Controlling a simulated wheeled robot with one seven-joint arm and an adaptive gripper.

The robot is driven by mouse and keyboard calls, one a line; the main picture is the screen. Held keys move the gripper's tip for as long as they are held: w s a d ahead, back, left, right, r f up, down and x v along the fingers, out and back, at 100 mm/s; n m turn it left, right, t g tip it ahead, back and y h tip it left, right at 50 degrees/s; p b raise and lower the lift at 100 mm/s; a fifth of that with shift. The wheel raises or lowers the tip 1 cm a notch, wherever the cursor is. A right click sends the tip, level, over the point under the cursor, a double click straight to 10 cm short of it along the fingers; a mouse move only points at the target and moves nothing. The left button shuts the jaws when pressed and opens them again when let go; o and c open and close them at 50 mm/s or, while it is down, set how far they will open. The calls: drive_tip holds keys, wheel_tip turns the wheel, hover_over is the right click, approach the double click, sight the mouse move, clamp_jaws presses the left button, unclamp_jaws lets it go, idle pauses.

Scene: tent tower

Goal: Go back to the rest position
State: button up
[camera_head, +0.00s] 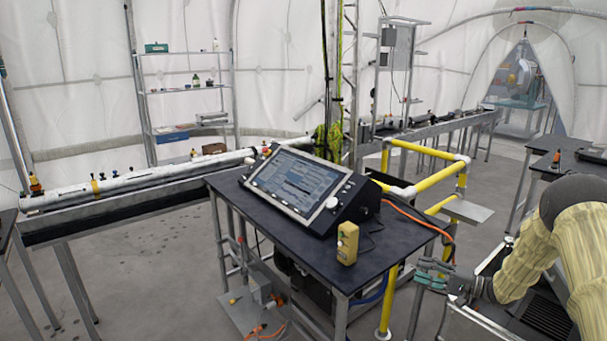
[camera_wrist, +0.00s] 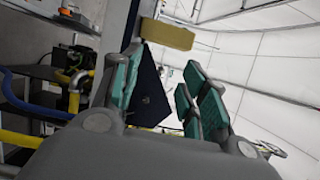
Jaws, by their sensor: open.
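My gripper (camera_head: 432,272) is at the lower right of the head view, at the end of my arm in its yellowish sleeve. It hangs to the right of the dark table's (camera_head: 300,240) front right corner, below the height of the tabletop. In the wrist view my gripper (camera_wrist: 158,92) shows its green finger pads spread apart. Nothing is between them. A yellow handheld box (camera_head: 347,243) stands on the table's front right part, and it also shows beyond the fingers in the wrist view (camera_wrist: 167,35).
A console with a screen (camera_head: 298,181) sits on the table. Yellow railing (camera_head: 440,177) and orange cables (camera_head: 405,217) stand close to my gripper's left. A long white pipe on a bench (camera_head: 130,185) runs left. A shelf rack (camera_head: 187,95) is at the back. Grey floor is open behind the railing.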

drive_tip(key=s+a+f+h+b, duration=0.1)
drive_tip(key=s+a+f+h, duration=0.45)
drive_tip(key=s+f, duration=0.55)
drive_tip(key=s+a+f+h+b, duration=0.1)
drive_tip(key=s+a+f+h, duration=0.45)
drive_tip(key=f, duration=0.95)
drive_tip(key=s+a+f+n+g+h, duration=0.1)
drive_tip(key=s+a+f+g, duration=0.15)
drive_tip(key=s, duration=0.65)
drive_tip(key=s+a+f+n+g+h, duration=0.15)
drive_tip(key=s+f, duration=0.25)
drive_tip(key=s, duration=0.6)
drive_tip(key=s+n+g+h+b, duration=0.1)
drive_tip(key=s+g, duration=0.4)
drive_tip(key=s, duration=1.7)
drive_tip(key=shift+s+r+n+h, duration=0.3)
drive_tip(key=shift+s+n+h, duration=0.15)
drive_tip(key=shift+n, duration=0.7)
drive_tip(key=shift+w, duration=0.1)
